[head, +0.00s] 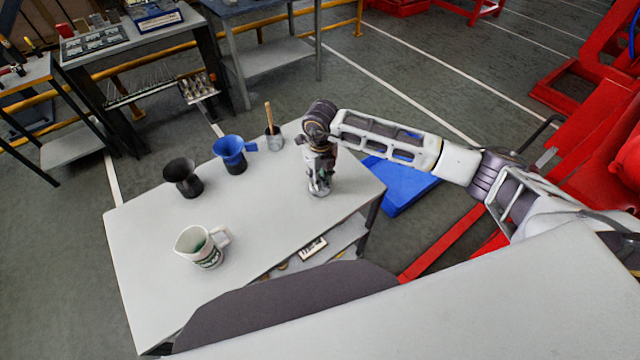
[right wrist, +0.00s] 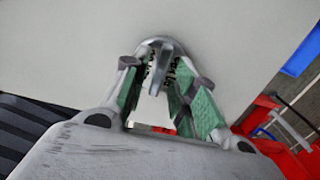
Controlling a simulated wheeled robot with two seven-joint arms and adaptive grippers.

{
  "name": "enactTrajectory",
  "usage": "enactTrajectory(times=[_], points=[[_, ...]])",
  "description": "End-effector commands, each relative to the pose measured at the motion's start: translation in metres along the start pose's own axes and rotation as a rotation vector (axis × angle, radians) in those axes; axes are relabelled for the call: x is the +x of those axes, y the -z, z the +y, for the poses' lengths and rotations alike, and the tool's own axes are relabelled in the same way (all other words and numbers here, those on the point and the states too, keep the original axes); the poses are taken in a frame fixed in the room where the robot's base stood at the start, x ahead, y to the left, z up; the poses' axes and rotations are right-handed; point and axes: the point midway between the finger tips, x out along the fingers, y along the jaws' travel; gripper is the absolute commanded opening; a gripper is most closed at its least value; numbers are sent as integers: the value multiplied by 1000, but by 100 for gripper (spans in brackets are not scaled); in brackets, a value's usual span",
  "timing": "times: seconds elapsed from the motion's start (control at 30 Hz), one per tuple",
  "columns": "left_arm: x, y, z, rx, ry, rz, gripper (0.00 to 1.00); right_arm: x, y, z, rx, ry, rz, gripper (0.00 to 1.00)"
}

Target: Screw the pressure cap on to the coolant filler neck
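The pressure cap (right wrist: 158,45) is a silvery metal piece with dark lettering and a narrow bar. It also shows on the grey table in the head view (head: 320,190). My right gripper (head: 319,178) points straight down over it at the table's far right. In the right wrist view my right gripper (right wrist: 158,82) has green-padded fingers standing apart on both sides of the cap's bar. Whether the pads touch the cap is unclear. I cannot make out the coolant filler neck. My left gripper is not in view.
On the grey table (head: 140,235) stand a white jug (head: 203,250), a black cup (head: 182,178), a blue cup (head: 229,155) and a small pot with a wooden-handled tool (head: 272,135). Red metalwork (head: 590,130) and a blue block (head: 400,188) lie to the right. The table's middle is clear.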

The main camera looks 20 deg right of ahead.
Motion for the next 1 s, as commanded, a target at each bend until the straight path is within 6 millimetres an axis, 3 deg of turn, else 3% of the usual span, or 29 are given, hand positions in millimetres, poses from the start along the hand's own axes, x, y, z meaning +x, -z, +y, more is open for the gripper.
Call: enactTrajectory(times=[0.03,0.2,1.0], points=[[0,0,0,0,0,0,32,0,0,0,0,0,0,23],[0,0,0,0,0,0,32,0,0,0,0,0,0,1],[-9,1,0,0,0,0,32,-19,0,0,0,-1,0,0]])
